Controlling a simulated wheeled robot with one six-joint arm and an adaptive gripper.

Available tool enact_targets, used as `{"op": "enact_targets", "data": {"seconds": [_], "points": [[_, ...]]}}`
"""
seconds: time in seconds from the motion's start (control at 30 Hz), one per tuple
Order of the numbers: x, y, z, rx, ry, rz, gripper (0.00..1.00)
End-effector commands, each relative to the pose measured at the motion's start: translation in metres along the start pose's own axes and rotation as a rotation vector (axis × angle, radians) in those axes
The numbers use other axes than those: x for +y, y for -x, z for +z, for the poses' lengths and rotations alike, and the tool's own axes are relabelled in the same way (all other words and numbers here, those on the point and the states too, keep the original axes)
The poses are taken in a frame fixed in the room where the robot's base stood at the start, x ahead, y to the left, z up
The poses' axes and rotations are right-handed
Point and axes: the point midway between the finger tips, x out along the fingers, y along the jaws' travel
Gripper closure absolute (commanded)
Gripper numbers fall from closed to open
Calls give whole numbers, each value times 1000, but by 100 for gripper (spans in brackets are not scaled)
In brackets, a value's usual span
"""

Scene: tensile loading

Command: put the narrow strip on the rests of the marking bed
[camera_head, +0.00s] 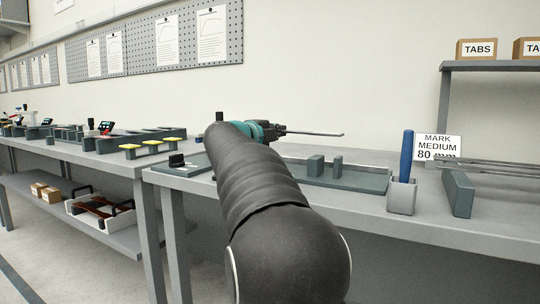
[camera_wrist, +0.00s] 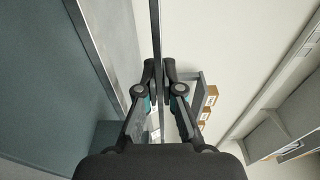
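My gripper (camera_wrist: 158,72) is shut on a narrow strip (camera_wrist: 156,30), which runs lengthwise between the fingertips in the wrist view. In the head view, my gripper (camera_head: 277,130) is at the end of my arm, and the thin grey strip (camera_head: 318,133) sticks out to the right, about level. It is held in the air above the bench. A low dark green-grey bed (camera_head: 350,181), which looks like the marking bed, lies behind and right of my arm. Two upright blocks, one (camera_head: 315,166) wider than the other (camera_head: 337,166), stand on it. My arm hides its left part.
A grey cup (camera_head: 401,197) with a blue pen-like tool (camera_head: 406,156) stands right of the bed, before a "MARK MEDIUM 80 mm" sign (camera_head: 437,146). A dark block rack (camera_head: 458,193) with long strips is farther right. A shelf (camera_head: 490,66) bears TABS boxes.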

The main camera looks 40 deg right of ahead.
Motion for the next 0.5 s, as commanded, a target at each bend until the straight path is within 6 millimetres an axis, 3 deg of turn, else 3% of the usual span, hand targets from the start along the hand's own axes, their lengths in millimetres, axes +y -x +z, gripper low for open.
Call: {"op": "enact_targets", "data": {"seconds": [0.2, 0.37, 0.5], "points": [[11, 12, 18, -1, -1, -3, 100], [19, 12, 19, 1, -1, -2, 100], [38, 12, 19, 0, 0, -2, 100]]}}
